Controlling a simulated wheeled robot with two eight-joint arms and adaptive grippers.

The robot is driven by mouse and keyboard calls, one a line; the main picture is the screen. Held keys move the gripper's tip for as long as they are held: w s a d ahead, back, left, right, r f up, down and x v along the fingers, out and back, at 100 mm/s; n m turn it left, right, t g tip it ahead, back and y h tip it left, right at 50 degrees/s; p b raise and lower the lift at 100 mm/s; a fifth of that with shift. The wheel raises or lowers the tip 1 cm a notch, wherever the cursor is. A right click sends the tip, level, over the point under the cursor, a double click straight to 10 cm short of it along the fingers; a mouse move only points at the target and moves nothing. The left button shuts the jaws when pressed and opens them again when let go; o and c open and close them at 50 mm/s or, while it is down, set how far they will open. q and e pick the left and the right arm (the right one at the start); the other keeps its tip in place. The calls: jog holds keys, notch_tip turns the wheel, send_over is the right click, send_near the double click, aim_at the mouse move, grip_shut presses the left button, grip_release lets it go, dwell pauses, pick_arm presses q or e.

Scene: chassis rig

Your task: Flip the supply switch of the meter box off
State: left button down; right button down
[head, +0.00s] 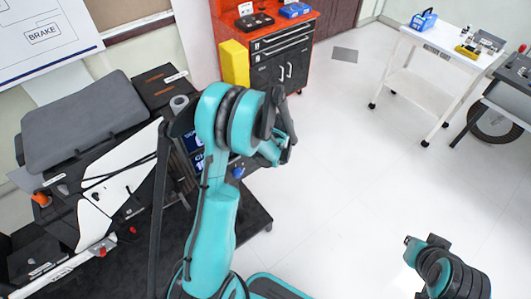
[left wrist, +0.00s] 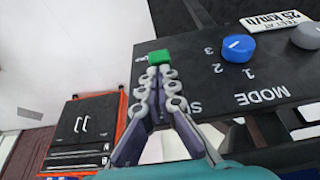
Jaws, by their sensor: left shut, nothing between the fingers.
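The meter box is a black panel (left wrist: 215,75) with white lettering in the left wrist view. In the head view it is largely hidden behind my left arm, with part of its front (head: 195,143) showing. A small green switch (left wrist: 159,57) sits near the panel's corner; lettering beside it is partly covered. My left gripper (left wrist: 159,72) is shut and empty, its fingertips right at the green switch; I cannot tell whether they touch. The left gripper also shows in the head view (head: 284,146). My right arm shows at the lower right, without a clear view of its gripper.
A blue knob (left wrist: 238,47) marked MODE with numbers and a grey knob (left wrist: 306,36) are on the same panel. A red and black tool cabinet (head: 282,60) stands behind. A white cart (head: 430,75) is at the right. The floor between is mostly clear.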

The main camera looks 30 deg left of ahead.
dwell(0.4)
pick_arm(q)
jog(key=shift+s+d+f+y+b, duration=0.1)
jog(key=shift+d+f+y+b, duration=0.1)
jog(key=shift+y+b, duration=0.15)
pick_arm(e)
jog(key=shift+f, duration=0.4)
